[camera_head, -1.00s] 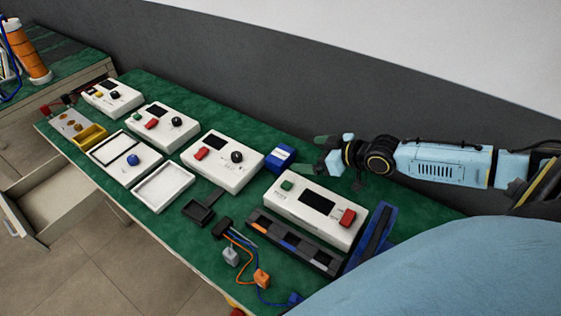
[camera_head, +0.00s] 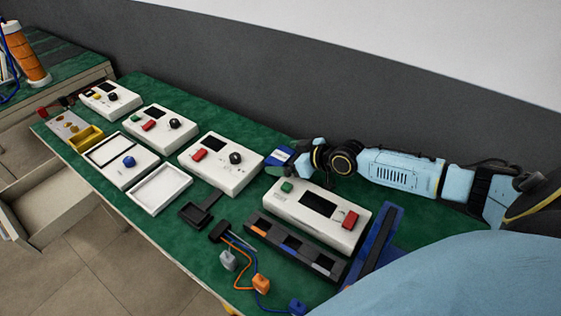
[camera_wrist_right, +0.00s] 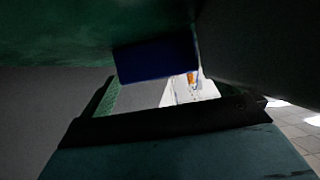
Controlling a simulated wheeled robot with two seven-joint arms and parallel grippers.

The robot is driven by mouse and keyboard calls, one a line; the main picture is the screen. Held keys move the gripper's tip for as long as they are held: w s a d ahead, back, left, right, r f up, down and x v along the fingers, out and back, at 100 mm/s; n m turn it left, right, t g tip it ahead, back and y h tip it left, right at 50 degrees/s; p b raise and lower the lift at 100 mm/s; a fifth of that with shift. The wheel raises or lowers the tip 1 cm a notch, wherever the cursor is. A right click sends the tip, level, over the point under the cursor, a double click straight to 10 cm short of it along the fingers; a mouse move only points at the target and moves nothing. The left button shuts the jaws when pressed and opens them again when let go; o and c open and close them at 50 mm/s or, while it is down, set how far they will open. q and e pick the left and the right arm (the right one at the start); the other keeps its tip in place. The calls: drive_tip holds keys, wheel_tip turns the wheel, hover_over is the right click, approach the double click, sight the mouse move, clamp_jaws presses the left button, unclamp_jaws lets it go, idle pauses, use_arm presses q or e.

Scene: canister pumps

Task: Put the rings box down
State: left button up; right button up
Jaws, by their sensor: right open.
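The small blue box with a white label (camera_head: 280,156), which I take to be the rings box, stands on the green table behind the white devices. Its dark blue side shows in the right wrist view (camera_wrist_right: 155,60). My right gripper (camera_head: 287,160) is open at this box, with its dark fingers close to the box's sides. I cannot tell whether they touch it. The gripper hides part of the box in the head view. My left gripper is not in view.
A white device with a red button (camera_head: 318,217) stands just in front of the gripper. Another white device with a black knob (camera_head: 220,163) is left of the box. A long black tray (camera_head: 290,247) and a blue strip (camera_head: 375,243) lie nearer. Green table is bare along the wall.

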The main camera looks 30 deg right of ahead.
drive_tip(key=c, duration=1.1)
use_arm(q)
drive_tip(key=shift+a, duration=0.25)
